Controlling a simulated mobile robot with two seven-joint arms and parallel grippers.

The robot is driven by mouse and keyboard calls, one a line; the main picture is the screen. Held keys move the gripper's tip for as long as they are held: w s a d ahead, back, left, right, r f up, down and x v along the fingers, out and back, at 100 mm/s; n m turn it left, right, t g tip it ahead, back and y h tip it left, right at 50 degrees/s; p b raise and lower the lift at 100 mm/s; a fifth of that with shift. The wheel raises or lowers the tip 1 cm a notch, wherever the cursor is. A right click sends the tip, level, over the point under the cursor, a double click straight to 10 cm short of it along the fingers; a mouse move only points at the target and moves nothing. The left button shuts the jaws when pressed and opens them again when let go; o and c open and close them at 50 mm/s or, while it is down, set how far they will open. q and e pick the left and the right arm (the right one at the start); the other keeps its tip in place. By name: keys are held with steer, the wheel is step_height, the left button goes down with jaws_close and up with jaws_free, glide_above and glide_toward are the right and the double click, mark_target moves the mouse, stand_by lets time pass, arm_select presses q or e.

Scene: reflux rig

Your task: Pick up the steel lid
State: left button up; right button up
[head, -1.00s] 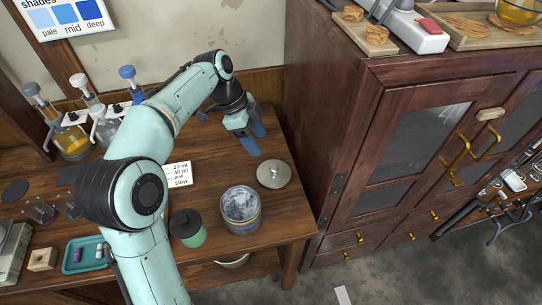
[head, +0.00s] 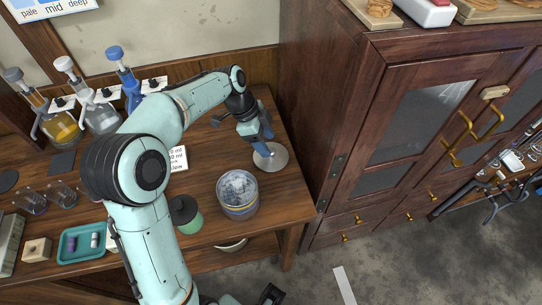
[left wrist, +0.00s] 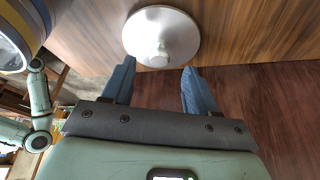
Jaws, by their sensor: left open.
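The steel lid (head: 278,159) is a round, pale grey disc lying flat on the wooden table near its right end. In the left wrist view the lid (left wrist: 175,25) shows whole, with its round knob (left wrist: 160,53) facing the gripper. My left gripper (head: 264,147) is over the lid's far left part and hides some of it. In the left wrist view its two blue fingers (left wrist: 157,68) are apart, with nothing between them and the knob just ahead. My right gripper (head: 271,294) shows only partly at the bottom edge, its fingers unclear.
A jar with grey contents (head: 238,190) stands beside the lid, toward the front left. A dark-capped green jar (head: 185,213) is further left. A tall wooden cabinet (head: 325,110) stands close on the right. Glass flasks (head: 62,128) stand at the back left.

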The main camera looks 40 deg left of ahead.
mark_target(271, 150)
arm_select(q)
steer(key=x, duration=0.3)
steer(key=shift+s+f, duration=0.1)
steer(key=shift+f, duration=0.15)
arm_select(e)
steer(key=shift+f, duration=0.1)
arm_select(q)
steer(key=shift+c, duration=0.3)
jaws_close()
steer(key=shift+r, duration=0.1)
